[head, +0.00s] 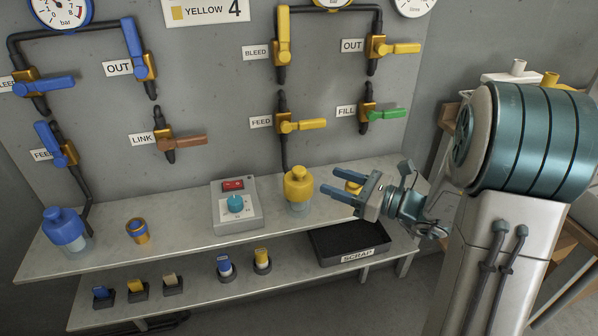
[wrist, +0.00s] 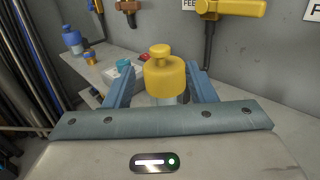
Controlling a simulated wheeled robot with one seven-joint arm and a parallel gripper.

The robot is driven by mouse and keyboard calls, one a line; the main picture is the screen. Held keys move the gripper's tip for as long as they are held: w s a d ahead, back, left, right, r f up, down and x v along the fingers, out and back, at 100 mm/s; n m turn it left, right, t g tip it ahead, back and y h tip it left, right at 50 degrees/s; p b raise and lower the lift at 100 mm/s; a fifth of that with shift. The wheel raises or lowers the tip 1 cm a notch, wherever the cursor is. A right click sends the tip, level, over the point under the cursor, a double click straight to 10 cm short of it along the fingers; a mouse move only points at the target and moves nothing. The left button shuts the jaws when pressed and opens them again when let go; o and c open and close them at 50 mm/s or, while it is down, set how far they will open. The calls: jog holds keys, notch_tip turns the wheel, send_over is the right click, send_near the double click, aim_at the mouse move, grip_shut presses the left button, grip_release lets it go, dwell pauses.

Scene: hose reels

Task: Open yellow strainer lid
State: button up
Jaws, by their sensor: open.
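The yellow strainer lid (head: 299,183) is a domed cap with a knob on top. It sits on a clear strainer bowl (head: 298,208) at the shelf's back, below the yellow FEED valve. My gripper (head: 332,186) is open, its two blue fingers level and pointing left toward the lid, a little to its right. In the wrist view the yellow lid (wrist: 165,75) stands upright ahead, centred between my open fingers (wrist: 160,85). Its bowl is mostly hidden behind the gripper body. I cannot tell whether the fingers touch it.
A grey control box (head: 236,206) with a blue knob stands left of the strainer. Another yellow object (head: 354,187) is partly hidden behind my gripper. The black scrap tray (head: 349,240) sits on the lower shelf. Valves and pipes line the wall above. The blue strainer (head: 64,228) is far left.

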aim_at(303, 171)
jog(key=x, duration=1)
jog(key=shift+a, duration=0.1)
grip_shut()
